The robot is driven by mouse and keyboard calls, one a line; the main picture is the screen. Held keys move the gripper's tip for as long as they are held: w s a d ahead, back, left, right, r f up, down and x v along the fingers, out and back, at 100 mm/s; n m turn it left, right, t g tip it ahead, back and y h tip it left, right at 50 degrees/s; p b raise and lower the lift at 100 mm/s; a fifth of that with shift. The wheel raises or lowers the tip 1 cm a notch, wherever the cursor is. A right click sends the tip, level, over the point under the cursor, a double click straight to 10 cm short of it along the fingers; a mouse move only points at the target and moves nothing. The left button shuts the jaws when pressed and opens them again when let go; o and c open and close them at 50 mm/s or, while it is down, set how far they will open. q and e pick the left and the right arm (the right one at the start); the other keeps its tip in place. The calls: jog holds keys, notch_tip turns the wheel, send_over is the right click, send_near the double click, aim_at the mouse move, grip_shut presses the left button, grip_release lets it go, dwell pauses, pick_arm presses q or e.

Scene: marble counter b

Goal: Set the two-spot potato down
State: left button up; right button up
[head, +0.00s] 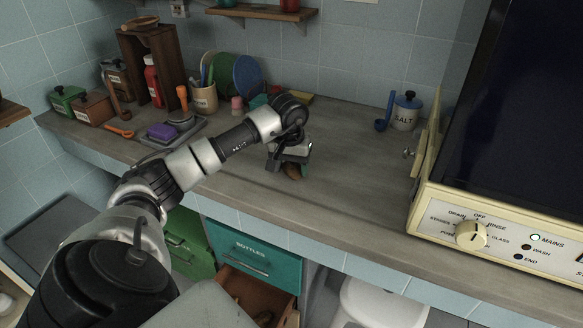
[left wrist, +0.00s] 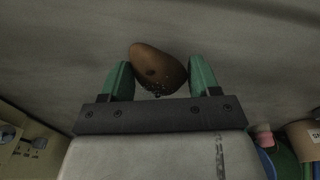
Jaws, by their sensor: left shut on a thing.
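The potato (left wrist: 158,66) is brown with a dark spot and several small specks, held between the green fingers of my left gripper (left wrist: 160,80) in the left wrist view. In the head view the left gripper (head: 289,166) points down at the middle of the counter, and part of the potato (head: 293,172) shows below it. The potato is at or just above the counter top (head: 345,185); I cannot tell whether it touches. Only one large spot shows clearly. My right gripper is not in view.
A cream machine (head: 500,215) with a dial fills the right. A salt jar (head: 406,112) and blue scoop stand at the back right. An open drawer (head: 250,290) is below. Counter right of the gripper is clear.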

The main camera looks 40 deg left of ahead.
aim_at(289, 167)
pick_arm(q)
jog(key=shift+f, duration=0.45)
jog(key=shift+f, duration=0.1)
jog(key=o, duration=1)
jog(key=r, duration=0.4)
jog(key=s+r, duration=0.1)
jog(key=r, duration=0.7)
jog(key=shift+s+d+r+p, duration=0.1)
jog(key=shift+s+d+p, duration=0.1)
jog(key=shift+d+p, duration=0.1)
